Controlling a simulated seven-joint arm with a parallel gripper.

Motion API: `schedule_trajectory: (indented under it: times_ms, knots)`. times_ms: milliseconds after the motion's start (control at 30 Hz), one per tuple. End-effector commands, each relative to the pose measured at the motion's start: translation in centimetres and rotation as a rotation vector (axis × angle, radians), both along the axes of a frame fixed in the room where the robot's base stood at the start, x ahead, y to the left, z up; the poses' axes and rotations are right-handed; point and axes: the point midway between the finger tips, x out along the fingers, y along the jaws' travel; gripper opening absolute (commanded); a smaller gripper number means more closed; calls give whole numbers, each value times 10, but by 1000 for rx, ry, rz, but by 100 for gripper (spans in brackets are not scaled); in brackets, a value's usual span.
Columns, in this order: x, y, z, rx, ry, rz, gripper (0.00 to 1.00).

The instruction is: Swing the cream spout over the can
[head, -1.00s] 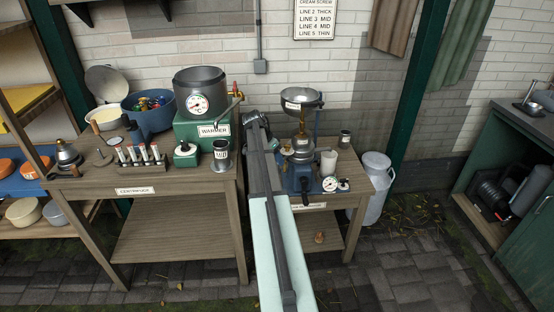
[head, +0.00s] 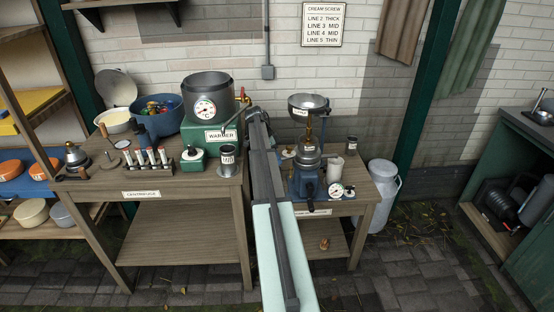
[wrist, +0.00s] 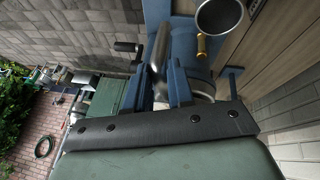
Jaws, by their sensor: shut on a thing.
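In the wrist view, the two fingers of my gripper (wrist: 167,80) are shut on a shiny silver tube, which looks like the cream spout (wrist: 161,55). The blue body of the separator (wrist: 188,48) is just beyond the fingers. A round, dark-mouthed metal vessel (wrist: 219,17) shows at the top right; I cannot tell if it is the can. In the head view, the separator (head: 307,184) stands on the right table with a silver bowl (head: 309,105) on top. My arm hides my gripper and the spout there. A large grey milk can (head: 382,198) stands on the floor.
The left table holds a green warmer (head: 212,138), a labelled metal cup (head: 227,160) and a rack of tubes (head: 148,163). Paving in front is clear.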

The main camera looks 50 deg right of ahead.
Motion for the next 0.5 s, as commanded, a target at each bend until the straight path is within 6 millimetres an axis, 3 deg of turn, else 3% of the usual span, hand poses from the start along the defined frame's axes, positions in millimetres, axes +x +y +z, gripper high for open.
schedule_trajectory:
  times_ms: [33,67,200,300,500]
  knots:
    - [-1,0,0,-2,2,-3,0]
    - [-1,1,0,-2,2,-3,24]
    - [-1,0,0,0,2,-1,38]
    - [-1,0,0,-1,1,-1,47]
    - [-1,0,0,0,1,0,47]
